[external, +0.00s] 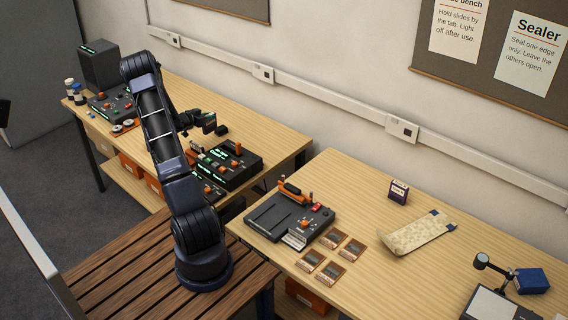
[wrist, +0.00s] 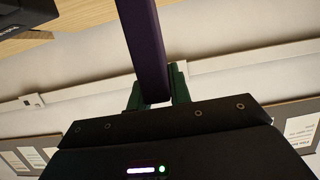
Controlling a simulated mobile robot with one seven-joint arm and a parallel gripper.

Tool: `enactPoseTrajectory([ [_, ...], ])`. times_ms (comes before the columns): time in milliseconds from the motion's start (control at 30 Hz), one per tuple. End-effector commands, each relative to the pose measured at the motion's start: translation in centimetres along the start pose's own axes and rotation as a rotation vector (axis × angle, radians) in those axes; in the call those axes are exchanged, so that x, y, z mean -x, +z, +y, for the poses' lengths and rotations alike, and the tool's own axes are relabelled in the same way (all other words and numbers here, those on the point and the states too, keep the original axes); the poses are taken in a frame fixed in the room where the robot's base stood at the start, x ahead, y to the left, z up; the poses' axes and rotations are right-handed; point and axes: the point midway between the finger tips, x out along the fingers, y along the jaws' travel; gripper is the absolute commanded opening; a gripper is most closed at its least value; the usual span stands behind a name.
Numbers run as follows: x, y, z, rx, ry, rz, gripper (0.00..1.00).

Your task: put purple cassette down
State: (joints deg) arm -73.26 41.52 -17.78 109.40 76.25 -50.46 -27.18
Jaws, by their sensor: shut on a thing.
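The purple cassette (wrist: 145,40) is a dark purple slab seen nearly edge-on in the wrist view. My gripper (wrist: 157,85) is shut on it, with a green finger on each side. The cassette reaches up out of the top of that view, so its far end is hidden. In the external view my gripper (external: 210,124) is raised above the back part of the left bench (external: 262,126). A small dark block (external: 221,130) shows at its tip; I cannot make out its colour there.
A black console (external: 236,168) with orange knobs stands below and right of my gripper. On the right bench (external: 345,170) are a grey device (external: 278,222), several brown slides (external: 333,240), a small purple box (external: 398,192) and a beige sleeve (external: 419,233). A gap separates the benches.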

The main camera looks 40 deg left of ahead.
Motion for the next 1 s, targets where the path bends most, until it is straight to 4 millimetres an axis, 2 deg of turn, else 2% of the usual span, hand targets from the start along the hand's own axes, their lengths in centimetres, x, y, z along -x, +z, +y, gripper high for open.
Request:
enactPoseTrajectory([
  [100, -0.6, 2.2, 0.0, 0.003, 0.000, 0.000, 0.00],
  [467, -1.4, 4.5, -0.1, 0.001, -0.001, 0.000, 0.00],
  [700, -2.2, 7.1, -0.1, 0.001, -0.001, 0.001, 0.00],
  [1000, -2.3, 7.3, -0.1, -0.001, -0.001, 0.001, 0.00],
])
